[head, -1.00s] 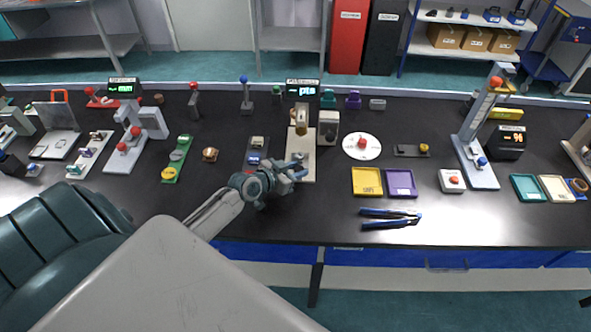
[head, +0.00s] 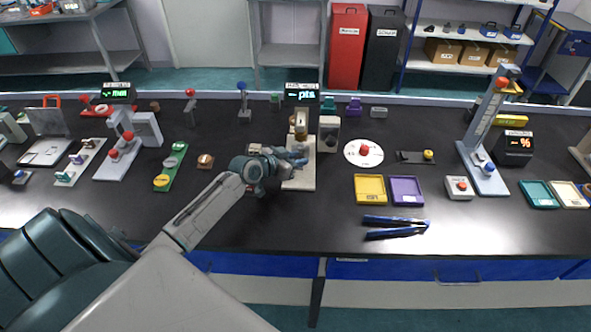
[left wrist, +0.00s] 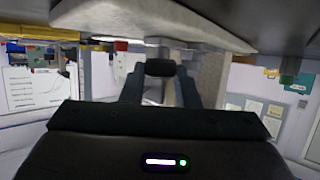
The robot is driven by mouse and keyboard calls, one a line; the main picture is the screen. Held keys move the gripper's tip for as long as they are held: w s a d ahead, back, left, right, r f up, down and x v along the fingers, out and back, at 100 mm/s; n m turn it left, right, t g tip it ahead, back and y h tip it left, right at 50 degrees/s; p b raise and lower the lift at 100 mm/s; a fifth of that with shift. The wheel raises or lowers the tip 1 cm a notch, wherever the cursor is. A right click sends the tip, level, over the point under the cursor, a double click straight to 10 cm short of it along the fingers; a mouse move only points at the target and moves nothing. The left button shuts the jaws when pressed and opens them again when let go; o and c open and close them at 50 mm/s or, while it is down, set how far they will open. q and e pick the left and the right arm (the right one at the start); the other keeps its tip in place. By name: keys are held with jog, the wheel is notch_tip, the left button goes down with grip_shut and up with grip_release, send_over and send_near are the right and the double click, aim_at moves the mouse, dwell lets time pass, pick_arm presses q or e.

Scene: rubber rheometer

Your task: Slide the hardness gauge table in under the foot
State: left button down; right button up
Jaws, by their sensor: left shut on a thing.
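The hardness gauge stands mid-bench, with its green "pts" display (head: 302,94) at the top, a brassy foot part (head: 300,122) on its column and a pale base plate (head: 299,181). My left gripper (head: 297,158) is over the base, just in front of and below the foot. In the left wrist view its fingers (left wrist: 160,88) are shut on a dark block (left wrist: 160,68), which seems to be the handle of the gauge table. The table itself is mostly hidden by the gripper in the head view. I cannot tell the gap to the foot. My right gripper is not in view.
A grey block (head: 328,133) stands close to the right of the gauge. A white disc (head: 352,158) with a red knob, a yellow tray (head: 369,198) and a purple tray (head: 406,202) lie further right.

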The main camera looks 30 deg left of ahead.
pick_arm(q)
jog(key=shift+w+a+r, duration=0.1)
jog(key=shift+r, duration=0.1)
jog(key=c, duration=1.4)
grip_release()
jog(key=o, duration=0.3)
jog(key=shift+w, duration=0.1)
jog(key=shift+w+a+f, duration=0.1)
jog(key=shift+f, duration=0.1)
jog(key=shift+s+a+r, duration=0.1)
jog(key=shift+s+r, duration=0.1)
jog(key=shift+s, duration=0.4)
jog(key=v, duration=0.8)
jog(key=shift+b, duration=0.4)
jog(key=shift+v, duration=0.8)
